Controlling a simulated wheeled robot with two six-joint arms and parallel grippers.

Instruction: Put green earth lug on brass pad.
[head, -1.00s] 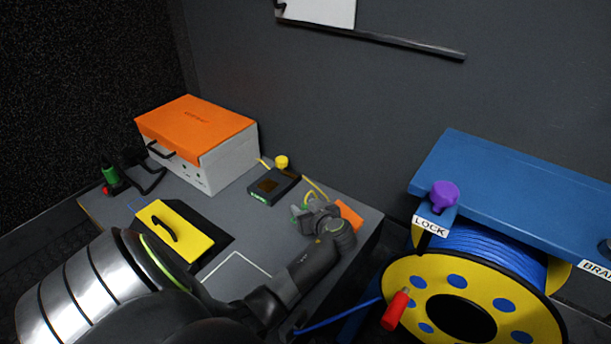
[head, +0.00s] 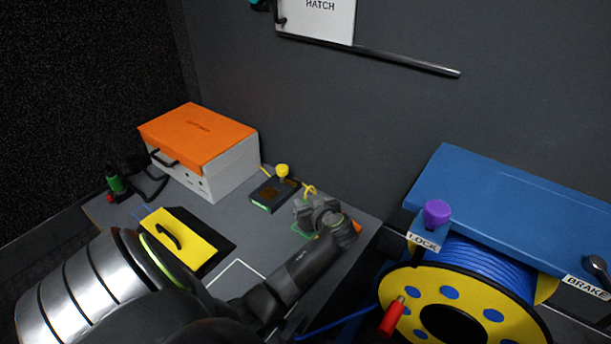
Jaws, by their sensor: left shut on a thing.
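The brass pad (head: 275,189) is a brownish patch on top of a small dark box on the grey desk. A yellow knob (head: 282,171) stands at the box's back edge. My left gripper (head: 305,208) is just right of this box, apart from the pad. It is shut on the green earth lug, which is mostly hidden by the jaws. A yellow lead (head: 309,189) loops up beside the fingers. A green outline (head: 298,231) shows on the desk below the gripper. My right gripper is not in view.
An orange-lidded white case (head: 232,176) stands behind left of the dark box. A yellow plate with a black handle (head: 196,247) lies on the desk. An orange item (head: 357,227) is partly hidden behind my gripper. A yellow cable reel (head: 395,321) stands at the right.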

